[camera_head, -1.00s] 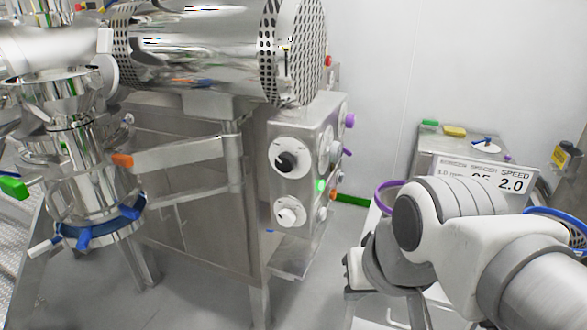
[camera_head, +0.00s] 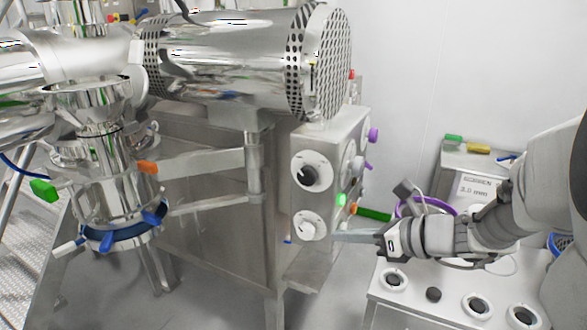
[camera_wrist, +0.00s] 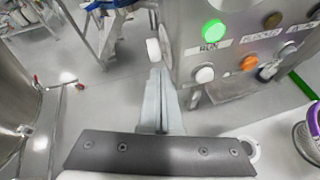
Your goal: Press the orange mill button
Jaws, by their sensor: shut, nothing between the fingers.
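The orange button (camera_wrist: 249,63) is on the side panel of the steel control box (camera_head: 325,150), low on the panel in the wrist view. A white button (camera_wrist: 204,74) is left of it and a lit green button (camera_wrist: 213,31) is above left. My gripper (camera_head: 337,236) is shut and empty, its fingertips close to the box's lower right edge in the head view. In the wrist view, the fingertips (camera_wrist: 158,76) are left of the orange button and apart from it, near a white knob (camera_wrist: 153,49).
Black (camera_head: 311,176) and white (camera_head: 308,226) dials face forward on the box. A purple knob (camera_head: 373,135) sticks out at its right. A white bench top (camera_head: 440,306) with several round holes lies below my arm. A purple-rimmed basket (camera_head: 425,206) stands behind my wrist.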

